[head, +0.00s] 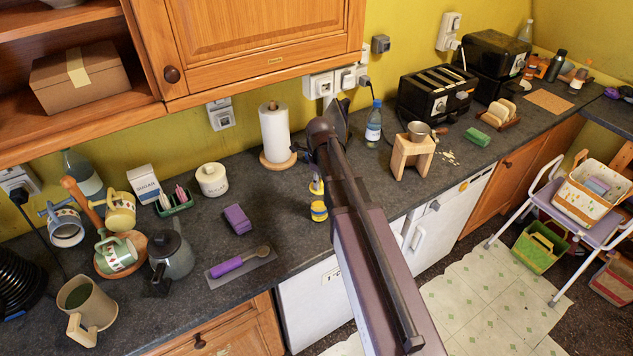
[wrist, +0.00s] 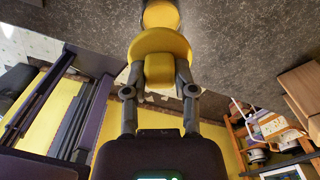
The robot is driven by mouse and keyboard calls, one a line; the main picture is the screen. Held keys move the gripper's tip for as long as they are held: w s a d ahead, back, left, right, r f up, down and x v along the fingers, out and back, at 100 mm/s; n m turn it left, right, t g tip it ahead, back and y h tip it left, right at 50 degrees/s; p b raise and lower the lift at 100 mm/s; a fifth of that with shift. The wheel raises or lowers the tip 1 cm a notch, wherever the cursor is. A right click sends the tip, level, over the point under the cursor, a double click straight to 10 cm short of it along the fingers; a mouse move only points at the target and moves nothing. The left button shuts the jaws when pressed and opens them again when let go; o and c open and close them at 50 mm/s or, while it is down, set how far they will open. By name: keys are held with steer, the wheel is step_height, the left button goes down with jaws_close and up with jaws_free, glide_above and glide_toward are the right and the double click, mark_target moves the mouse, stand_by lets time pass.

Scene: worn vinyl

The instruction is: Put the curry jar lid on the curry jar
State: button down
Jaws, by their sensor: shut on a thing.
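My gripper (wrist: 160,78) is shut on the yellow curry jar lid (wrist: 158,46), with one finger on each side of its raised grip. The lid also shows in the head view (head: 316,187), just left of my arm. The yellow curry jar (head: 319,211) stands on the dark counter directly below the lid, with a small gap seeming to show between them. In the wrist view, part of the jar (wrist: 160,13) appears beyond the lid at the top edge. My arm hides the right side of the jar and most of my gripper in the head view.
A paper towel roll (head: 275,133) stands behind and left of the jar. A water bottle (head: 374,122) and a wooden stand (head: 412,152) are to the right. The counter's front edge is close to the jar.

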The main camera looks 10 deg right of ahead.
steer(key=shift+f, duration=0.2)
steer(key=shift+w+f+b, duration=0.15)
steer(key=shift+f+b, duration=1.95)
steer(key=shift+b, duration=0.15)
steer(key=shift+f, duration=0.15)
steer(key=shift+f+b, duration=0.3)
steer(key=shift+b, duration=0.1)
steer(key=shift+f+b, duration=0.55)
steer(key=shift+b, duration=0.05)
stand_by(0.3)
steer(key=shift+c, duration=1.8)
jaws_free()
steer(key=shift+r+p, duration=0.5)
